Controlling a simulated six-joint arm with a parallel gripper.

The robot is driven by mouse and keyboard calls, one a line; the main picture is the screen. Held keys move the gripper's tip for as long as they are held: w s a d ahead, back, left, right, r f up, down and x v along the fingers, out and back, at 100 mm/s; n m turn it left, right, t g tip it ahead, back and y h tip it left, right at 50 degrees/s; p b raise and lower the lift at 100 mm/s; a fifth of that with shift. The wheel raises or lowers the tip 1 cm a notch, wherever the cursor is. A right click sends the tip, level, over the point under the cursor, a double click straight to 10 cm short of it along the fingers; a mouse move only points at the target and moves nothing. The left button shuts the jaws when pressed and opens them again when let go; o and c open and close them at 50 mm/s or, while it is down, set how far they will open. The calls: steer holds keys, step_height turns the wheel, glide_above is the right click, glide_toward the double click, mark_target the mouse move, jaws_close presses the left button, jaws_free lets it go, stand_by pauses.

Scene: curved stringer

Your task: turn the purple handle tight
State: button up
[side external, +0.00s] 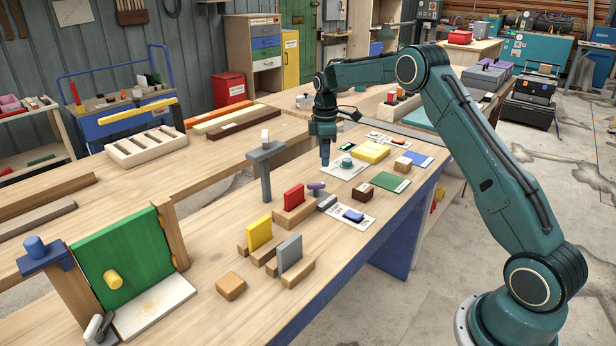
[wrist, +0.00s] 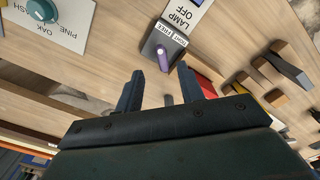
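The purple handle (side external: 317,186) is a small lever by a dark grey block (side external: 327,203) on the bench. In the wrist view the purple handle (wrist: 164,60) sits on the face of the dark block (wrist: 151,43), beside a white label reading TIGHT and FREE. It lies ahead of the gap between my fingertips. My gripper (side external: 325,162) is above the bench, behind the handle in the side view and apart from it. In the wrist view my gripper (wrist: 158,78) has its two fingers spread with nothing between them.
A teal knob (side external: 347,161) on a white card stands close to my gripper. A lamp switch card (side external: 344,222) lies beside the dark block. Red (side external: 294,197), yellow (side external: 259,233) and grey (side external: 290,252) upright plates and a grey post (side external: 266,180) stand nearby.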

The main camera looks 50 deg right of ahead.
mark_target(323, 183)
step_height(323, 183, down, 8)
steer(key=shift+f, duration=0.25)
stand_by(0.4)
jaws_close()
